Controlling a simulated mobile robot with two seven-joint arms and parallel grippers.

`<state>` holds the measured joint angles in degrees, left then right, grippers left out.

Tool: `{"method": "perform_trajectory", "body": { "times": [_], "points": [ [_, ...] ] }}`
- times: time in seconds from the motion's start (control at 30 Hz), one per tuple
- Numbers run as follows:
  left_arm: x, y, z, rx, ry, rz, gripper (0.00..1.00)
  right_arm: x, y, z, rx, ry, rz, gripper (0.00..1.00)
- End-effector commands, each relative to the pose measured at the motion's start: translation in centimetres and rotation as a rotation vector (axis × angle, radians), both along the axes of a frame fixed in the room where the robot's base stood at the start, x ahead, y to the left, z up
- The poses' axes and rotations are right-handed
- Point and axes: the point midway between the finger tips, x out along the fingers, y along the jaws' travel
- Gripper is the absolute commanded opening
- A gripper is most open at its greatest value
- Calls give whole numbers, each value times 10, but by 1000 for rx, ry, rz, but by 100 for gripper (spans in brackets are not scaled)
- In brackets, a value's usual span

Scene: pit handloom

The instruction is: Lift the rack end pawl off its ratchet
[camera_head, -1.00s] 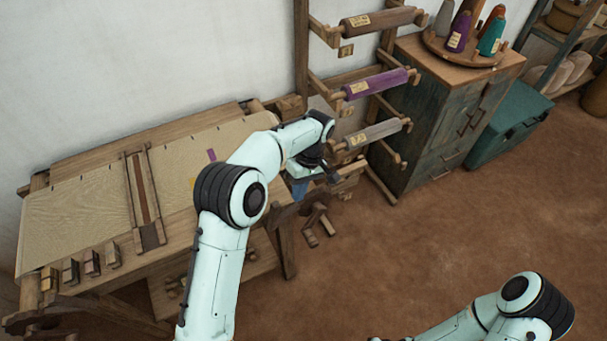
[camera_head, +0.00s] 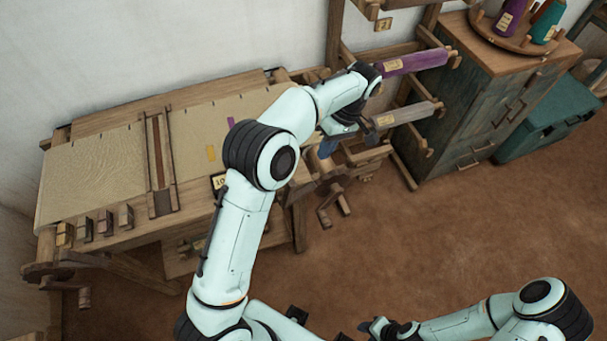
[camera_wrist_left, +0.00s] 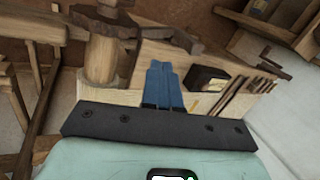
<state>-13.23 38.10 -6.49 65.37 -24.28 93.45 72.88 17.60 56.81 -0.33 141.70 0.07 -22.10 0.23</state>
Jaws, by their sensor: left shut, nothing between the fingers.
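My left gripper (camera_head: 326,148) is at the right end of the loom, its blue fingers partly hidden by my own arm. In the left wrist view its fingers (camera_wrist_left: 163,72) are closed together, with nothing between them. Just beyond the tips is a dark wooden bar (camera_wrist_left: 172,36), apparently the pawl, beside a dark, jagged wooden wheel (camera_wrist_left: 103,22) that looks like the ratchet. I cannot tell whether the tips touch the bar or whether it rests in the teeth. My right gripper (camera_head: 378,327) is low in the head view, far from the loom; its jaws are unclear.
A pale round beam (camera_wrist_left: 101,62) lies left of the fingers. A dark box (camera_wrist_left: 207,78) and several thin sticks (camera_wrist_left: 243,88) lie to the right. A wooden crank (camera_head: 333,198) hangs below the loom end. The yarn rack (camera_head: 408,115) stands close right; floor in front is clear.

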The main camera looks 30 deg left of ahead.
Motion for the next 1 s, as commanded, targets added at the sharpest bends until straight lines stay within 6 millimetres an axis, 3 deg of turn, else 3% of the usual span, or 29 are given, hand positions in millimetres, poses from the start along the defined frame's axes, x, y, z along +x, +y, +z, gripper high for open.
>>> {"method": "perform_trajectory", "body": {
  "times": [0.03,0.33,0.6,1.0],
  "points": [
    [-6,3,-15,1,8,0,0,-5,0,-7,0,6,0,43],
    [-27,14,-74,0,6,0,0,-15,0,-24,0,18,0,43],
    [-54,30,-69,-1,0,0,0,-17,0,-27,0,19,0,43],
    [-59,33,-68,0,0,-1,0,-17,0,-27,0,19,0,43]
  ]
}}
